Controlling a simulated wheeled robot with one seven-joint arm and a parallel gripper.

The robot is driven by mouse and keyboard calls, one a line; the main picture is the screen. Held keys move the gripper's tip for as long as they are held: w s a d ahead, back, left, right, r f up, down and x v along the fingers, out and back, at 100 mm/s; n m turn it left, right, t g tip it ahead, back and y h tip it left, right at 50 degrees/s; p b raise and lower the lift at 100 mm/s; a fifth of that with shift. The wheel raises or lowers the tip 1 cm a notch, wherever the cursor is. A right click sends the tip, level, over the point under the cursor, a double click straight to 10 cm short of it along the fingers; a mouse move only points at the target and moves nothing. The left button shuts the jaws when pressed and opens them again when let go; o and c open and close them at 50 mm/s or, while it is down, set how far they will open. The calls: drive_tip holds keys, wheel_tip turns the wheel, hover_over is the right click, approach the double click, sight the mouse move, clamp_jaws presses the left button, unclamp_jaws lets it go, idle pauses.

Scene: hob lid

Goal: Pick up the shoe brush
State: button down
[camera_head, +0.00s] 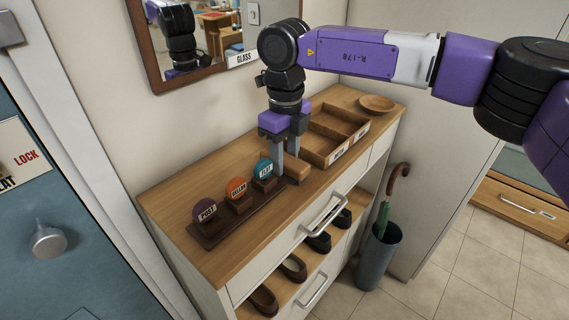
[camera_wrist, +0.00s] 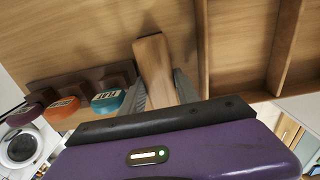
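The shoe brush, a pale wooden block (camera_head: 297,168), lies on the cabinet top, between the row of tagged knobs and the divided tray. In the wrist view the brush (camera_wrist: 153,65) is long and light brown, with a dark far end. My gripper (camera_head: 287,172) points down at the brush. In the wrist view its grey fingers (camera_wrist: 160,88) lie along both sides of the brush's near part. I cannot tell whether they touch it or leave small gaps. The brush's near end is hidden behind my gripper body.
A dark rack (camera_head: 213,238) holds round purple, orange and teal labelled pieces left of the brush. A divided wooden tray (camera_head: 318,150) stands close on the right, with a round dish (camera_head: 377,103) beyond. A mirror (camera_head: 148,60) hangs on the wall behind. Shoes sit on the shelf below.

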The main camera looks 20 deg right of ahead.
sight(285, 158)
drive_tip(key=shift+r, duration=0.1)
wheel_tip(285, 158, up, 20)
idle(0.7)
